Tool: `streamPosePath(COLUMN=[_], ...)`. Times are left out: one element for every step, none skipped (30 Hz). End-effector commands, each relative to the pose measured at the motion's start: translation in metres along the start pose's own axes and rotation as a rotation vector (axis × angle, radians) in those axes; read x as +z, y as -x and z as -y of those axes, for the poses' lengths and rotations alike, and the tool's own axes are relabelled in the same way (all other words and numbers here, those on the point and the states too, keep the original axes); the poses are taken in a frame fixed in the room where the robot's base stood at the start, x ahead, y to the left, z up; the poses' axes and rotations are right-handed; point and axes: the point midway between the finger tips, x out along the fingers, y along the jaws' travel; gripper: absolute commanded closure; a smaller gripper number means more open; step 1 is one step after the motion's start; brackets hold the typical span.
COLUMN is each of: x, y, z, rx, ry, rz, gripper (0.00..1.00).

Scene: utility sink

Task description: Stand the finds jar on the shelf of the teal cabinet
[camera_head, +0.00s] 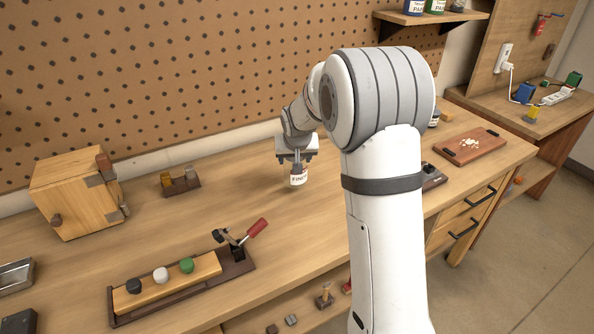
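The finds jar (298,179) is a small pale jar with a dark-lettered label, at the middle of the wooden workbench near the pegboard wall. My gripper (297,167) points down directly over it, with its fingers at the jar's top. I cannot tell whether the fingers grip the jar or only surround its top, nor whether its base touches the bench. No teal cabinet shows in this view.
A wooden box cabinet (78,195) stands at the left, with a small brown holder (180,181) beside it. A toggle-clamp fixture (175,290) lies in front. A board (469,146) lies at the right. Bare bench surrounds the jar. My arm hides part of the bench.

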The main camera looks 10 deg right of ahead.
Motion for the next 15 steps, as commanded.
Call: streamPosePath(x=[0.001,0.002,0.004,0.006,0.008,0.011,0.013,0.015,0.018,0.02,0.021,0.021,0.021,0.021,0.021], y=[-0.002,-0.004,-0.006,-0.009,-0.012,-0.017,-0.021,-0.025,-0.03,-0.032,-0.034,-0.035,-0.035,-0.035,-0.035], z=[0.002,0.003,0.003,0.004,0.004,0.005,0.005,0.005,0.006,0.006,0.006,0.006,0.006,0.006,0.006], rx=[-0.001,-0.002,-0.003,-0.003,-0.004,-0.004,-0.004,-0.005,-0.004,-0.005,-0.005,-0.005,-0.005,-0.005,-0.005], ry=[0.002,0.003,0.004,0.005,0.006,0.007,0.008,0.008,0.008,0.008,0.008,0.008,0.008,0.008,0.008], rz=[-0.001,0.0,0.001,0.001,0.001,0.002,0.002,0.002,0.003,0.002,0.0,-0.001,-0.002,-0.002,-0.002], gripper=[0.74,0.74,0.74,0.74,0.74,0.74,0.74,0.74,0.74,0.74,0.74,0.74,0.74,0.74,0.74])
